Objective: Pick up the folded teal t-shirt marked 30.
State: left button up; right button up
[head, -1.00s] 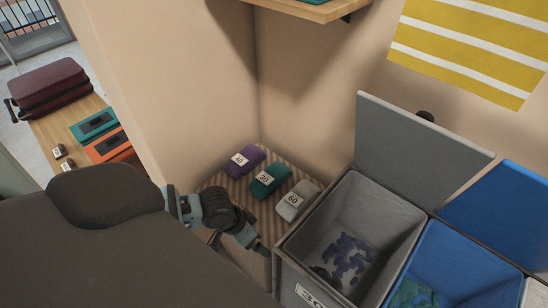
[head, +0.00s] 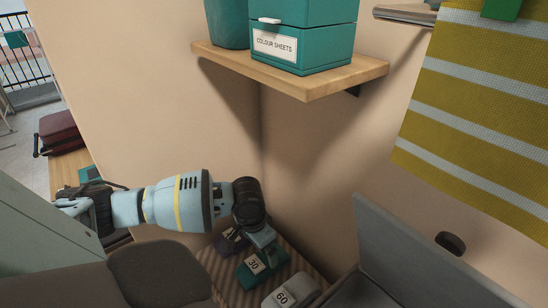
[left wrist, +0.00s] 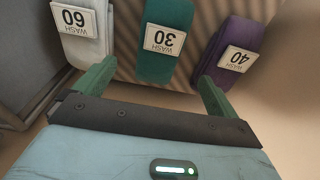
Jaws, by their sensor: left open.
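The folded teal t-shirt (head: 272,270) lies on the striped surface, between a purple folded garment (head: 232,243) and a light grey one (head: 300,287). Its white label reads 30. My left gripper (head: 266,246) hangs just above and behind the teal t-shirt, partly covering it and the purple garment in the head view. In the left wrist view, my open left gripper (left wrist: 155,88) has one finger on each side of the teal t-shirt (left wrist: 168,45), with nothing held. There the grey garment (left wrist: 85,28) is marked 60 and the purple one (left wrist: 232,50) 40. My right gripper is out of view.
A wooden shelf (head: 330,83) with a teal box (head: 300,35) labelled COLOUR SHEETS projects from the wall above. A raised grey bin lid (head: 410,255) stands at right. A dark red suitcase (head: 60,132) is far left. The garments sit close beside one another.

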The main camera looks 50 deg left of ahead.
aim_at(262, 259)
pick_arm(q)
jog(key=shift+s, duration=0.15)
jog(key=shift+f, duration=1.15)
jog(key=shift+f+b, duration=0.15)
jog(key=shift+b, duration=0.15)
jog(key=f, duration=0.2)
jog(key=w+f+b, duration=0.1)
jog(key=f, duration=0.1)
jog(key=shift+f, duration=0.5)
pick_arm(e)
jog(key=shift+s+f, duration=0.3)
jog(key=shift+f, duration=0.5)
